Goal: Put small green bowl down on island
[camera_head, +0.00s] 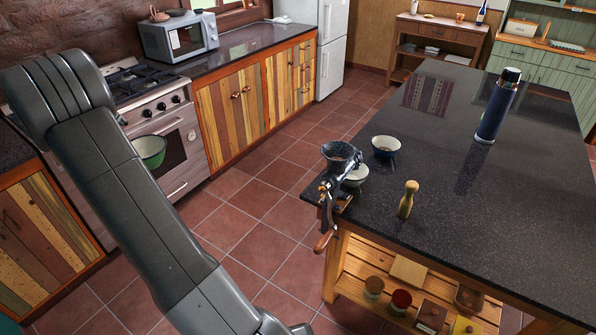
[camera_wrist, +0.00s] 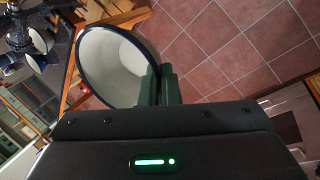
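The small green bowl (camera_head: 149,150) is in the air beside my arm in the head view, in front of the stove, well left of the island (camera_head: 540,215). In the wrist view the bowl (camera_wrist: 108,65) shows a pale inside and a dark rim. My gripper (camera_wrist: 160,78) is shut on the bowl's rim, with a finger on either side of its wall. The head view does not show the fingers. The island has a dark speckled top and a wooden base.
Near the island's left corner are a clamped grinder (camera_head: 342,158), a white bowl (camera_head: 356,176), a dark-rimmed bowl (camera_head: 386,147) and a wooden pepper mill (camera_head: 407,199). A dark bottle (camera_head: 497,105) stands farther back. The island's front right is clear.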

